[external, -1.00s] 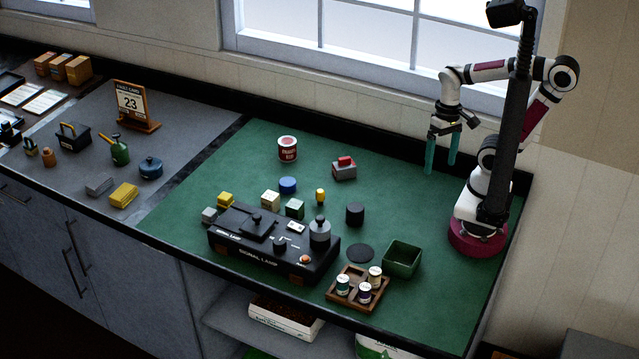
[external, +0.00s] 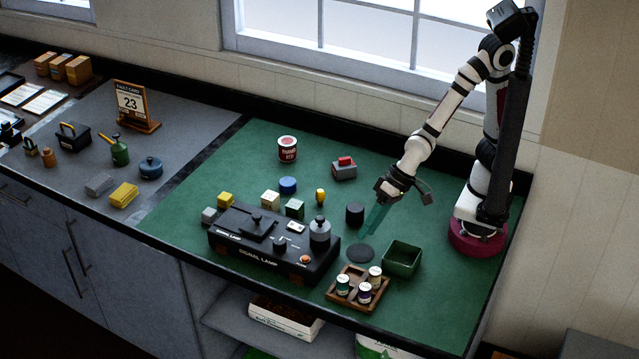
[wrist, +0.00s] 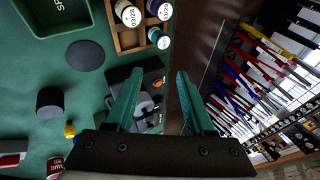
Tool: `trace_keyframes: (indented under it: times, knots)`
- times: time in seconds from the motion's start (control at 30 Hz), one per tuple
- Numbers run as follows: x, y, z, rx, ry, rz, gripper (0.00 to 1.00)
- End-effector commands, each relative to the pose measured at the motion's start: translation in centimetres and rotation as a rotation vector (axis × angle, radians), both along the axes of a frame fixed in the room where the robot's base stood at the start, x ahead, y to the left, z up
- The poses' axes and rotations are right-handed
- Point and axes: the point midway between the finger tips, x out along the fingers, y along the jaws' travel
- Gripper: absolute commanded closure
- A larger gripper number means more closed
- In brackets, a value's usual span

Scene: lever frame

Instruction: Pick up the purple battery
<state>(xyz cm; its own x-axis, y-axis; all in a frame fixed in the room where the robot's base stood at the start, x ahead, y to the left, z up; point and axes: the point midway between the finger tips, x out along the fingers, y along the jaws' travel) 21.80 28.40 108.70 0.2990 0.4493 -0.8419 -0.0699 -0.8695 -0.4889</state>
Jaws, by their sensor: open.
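The purple battery (external: 365,292) stands in a wooden tray (external: 336,296) near the front edge of the green mat, with a white-topped teal battery (external: 343,285) and another white-topped battery (external: 375,274) beside it. In the wrist view the purple battery (wrist: 158,9) is at the top, partly cut off by the frame edge. My gripper (external: 369,230) is open and empty, its teal fingers tilted down over the mat behind the tray. In the wrist view the fingers (wrist: 160,75) are spread apart, with the tray beyond their tips.
A black signal lamp box (external: 270,248) stands left of the tray. A green open bin (external: 402,259) is to the tray's right. A flat black disc (external: 361,253) and a black cylinder (external: 355,214) lie behind it.

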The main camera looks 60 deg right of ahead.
Motion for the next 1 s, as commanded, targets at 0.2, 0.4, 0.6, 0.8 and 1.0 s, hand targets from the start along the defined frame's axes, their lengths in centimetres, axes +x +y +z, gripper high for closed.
trace_keyframes:
  times: [0.2,0.4,0.6,0.8,1.0]
  knots:
    - [-8.9,4.7,-8.3,-0.215,-0.462,0.067,0.46]
    - [-14.9,1.5,-8.2,-0.305,-0.878,0.216,0.46]
    - [-14.3,1.5,-8.3,-0.309,-0.970,0.246,0.46]
    - [-9.5,3.8,-10.6,-0.309,-0.965,0.244,0.46]
    - [-7.3,5.0,-11.5,-0.304,-0.965,0.249,0.46]
